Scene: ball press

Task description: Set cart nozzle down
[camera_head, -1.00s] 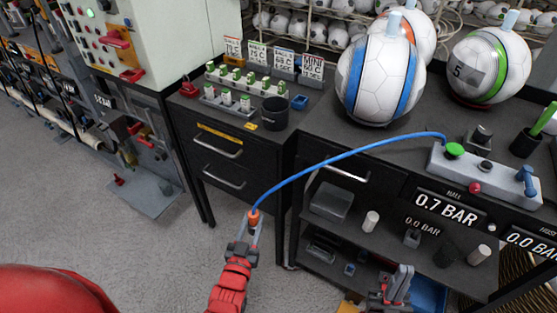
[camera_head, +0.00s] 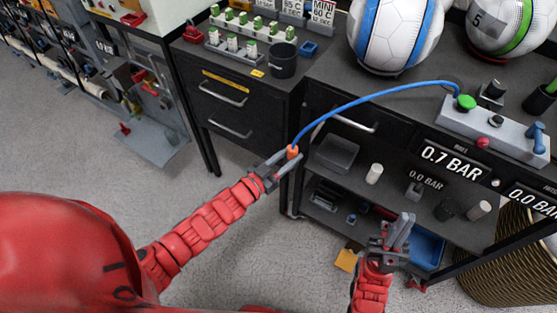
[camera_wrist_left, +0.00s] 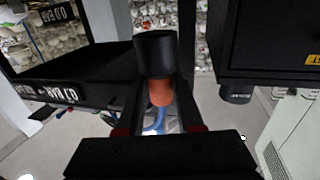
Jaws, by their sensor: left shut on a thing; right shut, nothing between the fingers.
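The nozzle (camera_head: 292,152) is a small orange piece on the end of a blue hose (camera_head: 375,96). My left gripper (camera_head: 284,160) is shut on it, in front of the black cart. In the left wrist view the nozzle (camera_wrist_left: 160,92) shows orange with a wide black end (camera_wrist_left: 155,52), between the fingers. The hose arches up to a grey control box (camera_head: 495,128) with a green button on the cart top. My right gripper (camera_head: 401,228) is shut and empty, in front of the cart's lower shelf.
The cart (camera_head: 335,88) carries large balls (camera_head: 395,32) on top.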

